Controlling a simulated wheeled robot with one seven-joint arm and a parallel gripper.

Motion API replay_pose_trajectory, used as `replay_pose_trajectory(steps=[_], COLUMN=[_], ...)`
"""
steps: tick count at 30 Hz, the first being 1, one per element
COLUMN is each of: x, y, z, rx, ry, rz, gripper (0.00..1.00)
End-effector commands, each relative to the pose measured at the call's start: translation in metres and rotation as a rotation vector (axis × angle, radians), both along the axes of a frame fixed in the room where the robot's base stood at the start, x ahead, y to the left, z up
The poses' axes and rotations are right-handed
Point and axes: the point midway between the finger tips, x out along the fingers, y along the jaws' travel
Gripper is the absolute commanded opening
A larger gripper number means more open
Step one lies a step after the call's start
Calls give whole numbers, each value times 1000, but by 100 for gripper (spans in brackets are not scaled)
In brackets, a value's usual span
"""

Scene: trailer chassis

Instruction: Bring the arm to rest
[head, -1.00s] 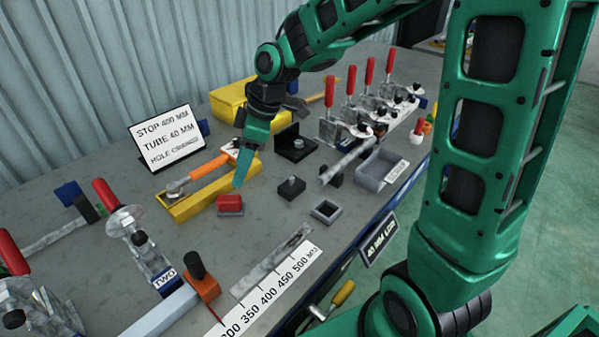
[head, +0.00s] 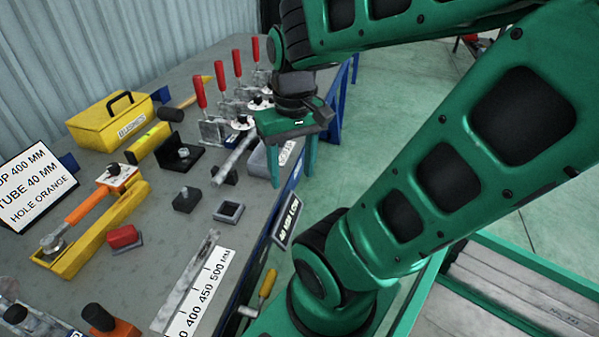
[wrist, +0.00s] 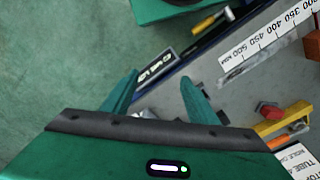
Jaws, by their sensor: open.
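My gripper (head: 291,163) is in the head view at the bench's right edge, pointing down with its two teal fingers apart. Nothing shows between the fingers. It hangs in front of the grey bin, hiding part of it. In the wrist view my gripper (wrist: 155,88) is also open and empty, with the bench edge and the floor beyond its fingers. My arm is folded back toward my body on the right.
Green floor (head: 400,130) lies open to the right.

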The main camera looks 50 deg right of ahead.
Motion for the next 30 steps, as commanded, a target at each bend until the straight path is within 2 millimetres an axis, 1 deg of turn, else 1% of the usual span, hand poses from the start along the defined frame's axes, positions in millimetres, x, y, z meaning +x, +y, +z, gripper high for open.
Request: replay_pose_trajectory(steps=[1, 3, 7, 20, 22, 23, 30], x=[-11, -21, -27, -26, -15, -14, -14], y=[-3, -6, -8, -7, -7, -8, -8], z=[-1, -2, -3, -3, -7, -8, -8], rx=[2, 6, 7, 7, 7, 6, 7], ry=[6, 16, 22, 21, 33, 37, 36], rz=[-52, -103, -137, -133, -133, -132, -132], gripper=[54, 54, 54, 54, 54, 54, 54])
